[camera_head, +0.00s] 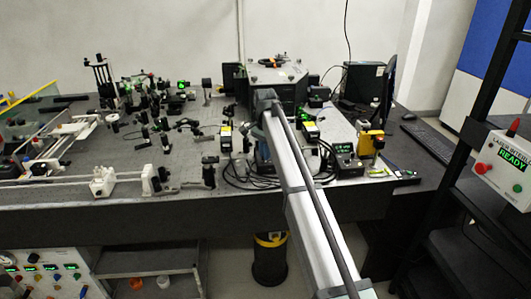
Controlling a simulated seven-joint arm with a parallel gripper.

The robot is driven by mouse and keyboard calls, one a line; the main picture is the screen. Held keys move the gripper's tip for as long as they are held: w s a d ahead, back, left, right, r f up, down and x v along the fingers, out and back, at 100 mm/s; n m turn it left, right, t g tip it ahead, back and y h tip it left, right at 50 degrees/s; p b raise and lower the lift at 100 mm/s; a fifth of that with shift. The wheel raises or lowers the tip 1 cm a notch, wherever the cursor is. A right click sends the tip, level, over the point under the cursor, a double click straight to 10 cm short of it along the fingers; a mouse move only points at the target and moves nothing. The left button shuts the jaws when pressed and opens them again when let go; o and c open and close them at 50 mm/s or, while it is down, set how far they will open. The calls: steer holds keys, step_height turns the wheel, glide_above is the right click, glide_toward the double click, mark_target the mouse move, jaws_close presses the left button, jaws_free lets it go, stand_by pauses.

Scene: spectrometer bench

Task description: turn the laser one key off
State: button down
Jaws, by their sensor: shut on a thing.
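My arm reaches up from the lower right to the middle of the bench, and its front end stands over the equipment there. My gripper is not visible; the arm's links cover that area. A small black controller box (345,158) with a green lit display stands on the bench just right of the arm. Its text is too small to read. A laser one key cannot be made out in this view.
The optical bench (120,165) carries many mounts and rails. A yellow-and-black device (370,145) stands right of the controller. Black cables lie around the arm's end. A panel (505,168) reading READY hangs at right. A knobbed rack (45,274) is at lower left.

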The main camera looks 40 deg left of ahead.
steer(key=n, duration=0.5)
steer(key=shift+a+n, duration=0.15)
steer(key=shift+n, duration=0.15)
steer(key=shift+s+a+n, duration=0.1)
steer(key=shift+a+n, duration=0.05)
steer(key=shift+n, duration=2.05)
steer(key=c, duration=1.3)
jaws_free()
steer(key=shift+o, duration=0.2)
step_height(320, 180, up, 14)
steer(key=shift+f, duration=0.1)
